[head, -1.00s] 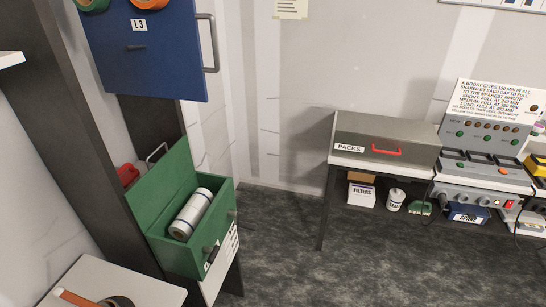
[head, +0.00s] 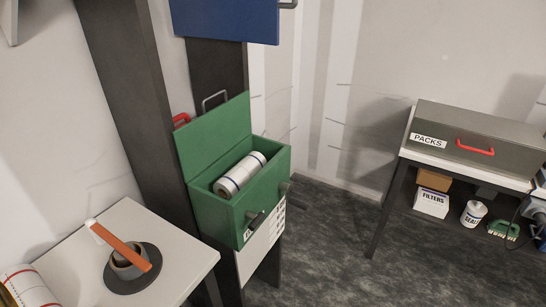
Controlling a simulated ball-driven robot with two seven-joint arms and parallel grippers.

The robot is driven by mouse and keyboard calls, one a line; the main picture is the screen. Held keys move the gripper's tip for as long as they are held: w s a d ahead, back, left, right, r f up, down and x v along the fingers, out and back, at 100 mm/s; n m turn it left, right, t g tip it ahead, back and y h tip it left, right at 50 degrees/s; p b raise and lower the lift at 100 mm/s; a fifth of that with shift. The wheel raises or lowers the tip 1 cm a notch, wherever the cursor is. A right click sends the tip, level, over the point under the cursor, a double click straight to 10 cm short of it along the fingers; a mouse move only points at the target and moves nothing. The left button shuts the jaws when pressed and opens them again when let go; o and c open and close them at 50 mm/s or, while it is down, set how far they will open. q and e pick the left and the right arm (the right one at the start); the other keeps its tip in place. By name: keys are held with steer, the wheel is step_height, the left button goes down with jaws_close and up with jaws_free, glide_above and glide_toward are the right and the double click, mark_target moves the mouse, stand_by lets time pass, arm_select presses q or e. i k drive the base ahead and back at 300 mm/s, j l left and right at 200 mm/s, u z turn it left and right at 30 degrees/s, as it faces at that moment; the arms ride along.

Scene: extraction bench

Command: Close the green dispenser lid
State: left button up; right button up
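The green dispenser (head: 236,212) is mounted at a dark post, left of the middle in the head view. Its green lid (head: 213,136) stands open, tilted up at the back of the box. A white roll (head: 240,174) with dark bands lies inside the open box. A dark knob sits on the dispenser's right end and a dark handle on its front. Neither of my grippers shows in the head view.
A small white table (head: 181,240) at lower left holds a roll of tape on a dark disc and an orange-handled tool (head: 120,244). A blue panel (head: 226,18) hangs above the dispenser. A grey PACKS box (head: 474,139) stands on a bench at right. The floor between is clear.

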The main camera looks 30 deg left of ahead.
mark_target(199, 143)
steer(key=u, duration=1.25)
